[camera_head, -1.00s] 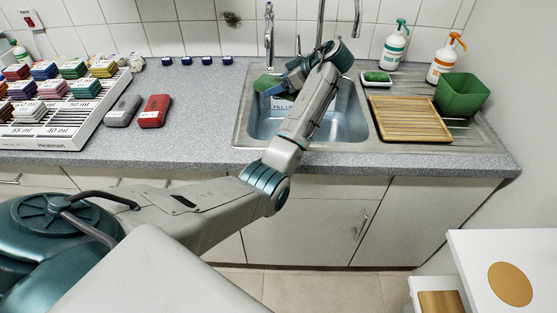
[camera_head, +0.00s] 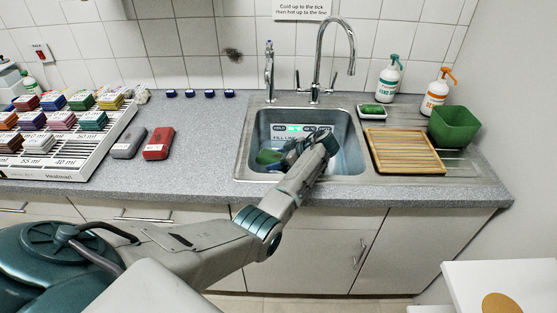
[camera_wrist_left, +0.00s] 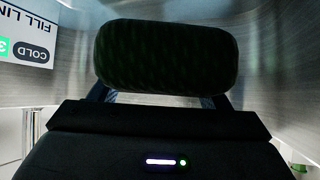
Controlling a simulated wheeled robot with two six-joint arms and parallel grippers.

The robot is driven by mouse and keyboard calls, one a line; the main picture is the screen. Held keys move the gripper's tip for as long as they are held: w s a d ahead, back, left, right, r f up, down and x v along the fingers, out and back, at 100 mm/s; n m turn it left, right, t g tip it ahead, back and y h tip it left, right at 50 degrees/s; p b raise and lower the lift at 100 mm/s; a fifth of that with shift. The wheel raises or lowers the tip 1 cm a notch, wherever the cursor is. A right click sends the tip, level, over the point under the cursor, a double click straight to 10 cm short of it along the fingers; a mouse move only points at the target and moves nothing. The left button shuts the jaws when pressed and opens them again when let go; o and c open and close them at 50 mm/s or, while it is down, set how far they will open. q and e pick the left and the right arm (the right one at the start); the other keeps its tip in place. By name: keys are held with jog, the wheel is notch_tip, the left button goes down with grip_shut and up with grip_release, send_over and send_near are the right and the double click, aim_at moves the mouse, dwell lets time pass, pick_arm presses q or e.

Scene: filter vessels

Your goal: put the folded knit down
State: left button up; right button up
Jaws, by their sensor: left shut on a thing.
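The folded knit (camera_wrist_left: 168,56) is a dark green, rounded, textured bundle across the middle of the left wrist view. My left gripper (camera_wrist_left: 160,98) is shut on it. In the head view the knit (camera_head: 268,156) shows as a green patch inside the sink at the left, partly hidden by my left gripper (camera_head: 287,152), which reaches down into the basin. The steel sink (camera_head: 246,150) has a label strip on its back wall; the "COLD" part and fill line text also show in the wrist view. Whether the knit touches the sink floor I cannot tell. My right gripper is not in view.
The tap (camera_head: 318,60) stands behind the basin. Right of the sink are a wooden rack (camera_head: 403,152), a green tub (camera_head: 454,126), a soap dish (camera_head: 373,111) and two pump bottles. Grey and red blocks and a rack of coloured knits stand on the left counter.

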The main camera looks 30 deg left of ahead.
pick_arm(q)
jog(key=shift+f, duration=0.65)
jog(key=shift+f+b, duration=0.65)
jog(key=shift+b, duration=0.05)
jog(key=o, duration=1.1)
jog(key=shift+r, duration=0.1)
